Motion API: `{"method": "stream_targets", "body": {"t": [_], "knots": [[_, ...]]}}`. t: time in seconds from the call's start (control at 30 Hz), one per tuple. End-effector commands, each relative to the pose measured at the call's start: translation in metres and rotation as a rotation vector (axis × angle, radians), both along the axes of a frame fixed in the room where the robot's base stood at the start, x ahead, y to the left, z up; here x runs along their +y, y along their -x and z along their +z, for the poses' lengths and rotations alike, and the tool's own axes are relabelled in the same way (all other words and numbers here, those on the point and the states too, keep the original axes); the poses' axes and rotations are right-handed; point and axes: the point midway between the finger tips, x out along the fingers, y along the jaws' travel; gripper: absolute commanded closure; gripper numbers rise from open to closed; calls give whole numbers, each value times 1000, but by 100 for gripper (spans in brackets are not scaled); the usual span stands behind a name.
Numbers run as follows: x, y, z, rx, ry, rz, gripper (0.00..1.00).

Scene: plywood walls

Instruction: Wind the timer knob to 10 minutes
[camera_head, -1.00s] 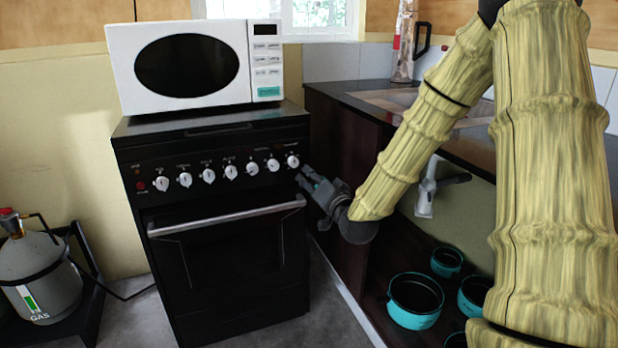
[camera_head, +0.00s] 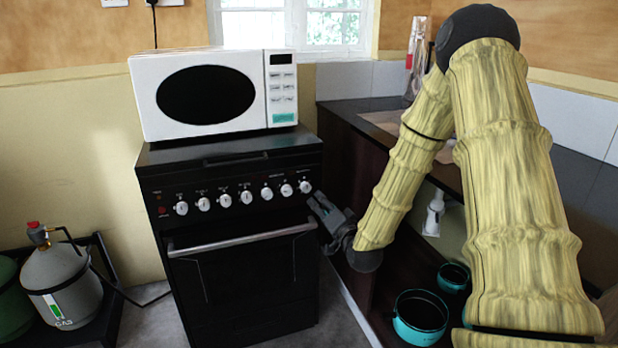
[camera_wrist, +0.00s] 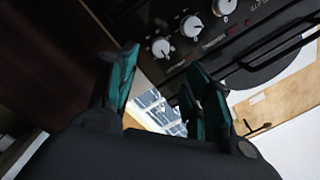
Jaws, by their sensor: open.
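The black stove (camera_head: 240,265) carries a row of several white knobs along its front panel. The printed labels are too small to read, so I cannot tell for sure which is the timer knob. The rightmost knob (camera_head: 305,187) is nearest my gripper (camera_head: 316,203), which is just below and right of it, at the panel's right end. In the wrist view the end knob (camera_wrist: 160,47) shows beyond the fingertips of my gripper (camera_wrist: 160,75). The teal-padded fingers are spread apart with nothing between them. The knob is not between the fingers; contact is not visible.
A white microwave (camera_head: 210,93) stands on the stove. The oven handle (camera_head: 242,240) runs across below the knobs. A dark counter (camera_head: 350,125) with open shelving adjoins on the right, holding teal pots (camera_head: 420,318). A gas cylinder (camera_head: 62,285) stands at left.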

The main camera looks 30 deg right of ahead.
Motion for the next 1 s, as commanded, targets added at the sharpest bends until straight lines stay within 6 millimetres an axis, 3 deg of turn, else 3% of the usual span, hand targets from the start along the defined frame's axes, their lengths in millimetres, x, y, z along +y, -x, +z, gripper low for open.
{"method": "stream_targets", "body": {"t": [0.43,1.0], "knots": [[-1,-11,-3,-10,-44,5,49],[-15,-93,-3,-9,-43,5,49]]}}
